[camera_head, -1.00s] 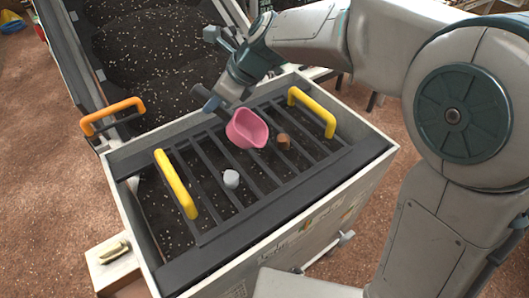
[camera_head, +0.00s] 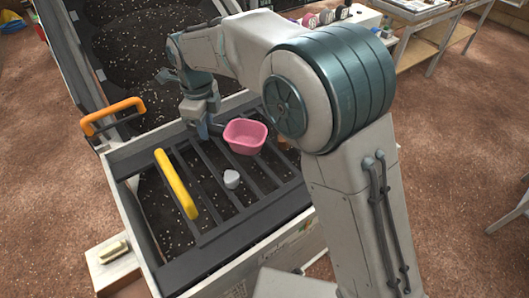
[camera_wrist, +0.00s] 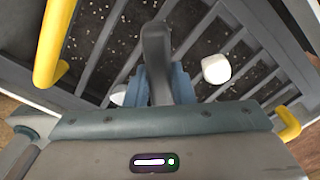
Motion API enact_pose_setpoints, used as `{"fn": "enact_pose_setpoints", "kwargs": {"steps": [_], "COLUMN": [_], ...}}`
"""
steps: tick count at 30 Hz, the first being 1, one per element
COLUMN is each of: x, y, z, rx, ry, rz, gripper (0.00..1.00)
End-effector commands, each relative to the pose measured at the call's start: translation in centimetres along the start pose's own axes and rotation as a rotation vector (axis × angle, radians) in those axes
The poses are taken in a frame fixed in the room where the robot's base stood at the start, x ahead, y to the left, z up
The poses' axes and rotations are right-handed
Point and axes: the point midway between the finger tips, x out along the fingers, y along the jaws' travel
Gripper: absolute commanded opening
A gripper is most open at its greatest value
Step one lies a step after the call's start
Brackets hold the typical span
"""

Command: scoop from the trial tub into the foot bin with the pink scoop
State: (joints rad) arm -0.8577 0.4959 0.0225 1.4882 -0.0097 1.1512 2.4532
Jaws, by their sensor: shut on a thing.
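My gripper (camera_head: 207,122) is shut on the dark handle of the pink scoop (camera_head: 245,137). The bowl is above the slatted grate, its opening facing up; the pink inside shows, with no load visible. In the wrist view my blue fingers (camera_wrist: 158,85) clasp the dark handle (camera_wrist: 157,50), and the bowl is out of sight. The grate (camera_head: 215,233) lies in a pale box (camera_head: 135,235) with dark speckled soil below. Behind it is a large dark trough (camera_head: 75,75) of similar soil. No label shows which is the tub or the bin.
A yellow handle (camera_head: 176,184) stands up from the grate's left side; my arm covers its right side. A whitish lump (camera_head: 231,179) rests on the grate. An orange handle (camera_head: 112,116) is at the trough's near edge. A table (camera_head: 420,40) stands at the back right.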

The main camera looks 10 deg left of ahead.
Motion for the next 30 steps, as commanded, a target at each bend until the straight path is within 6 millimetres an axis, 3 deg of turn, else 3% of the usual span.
{"fn": "enact_pose_setpoints", "kwargs": {"steps": [11,24,30], "x": [0.2,-3.4,-3.6], "y": [-0.1,0.0,0.0], "z": [0.1,0.1,0.1], "rx": [0.002,0.001,0.001], "ry": [0.036,0.034,0.034], "rz": [-0.002,-0.001,0.000], "gripper": [0.00,0.00,0.00]}}
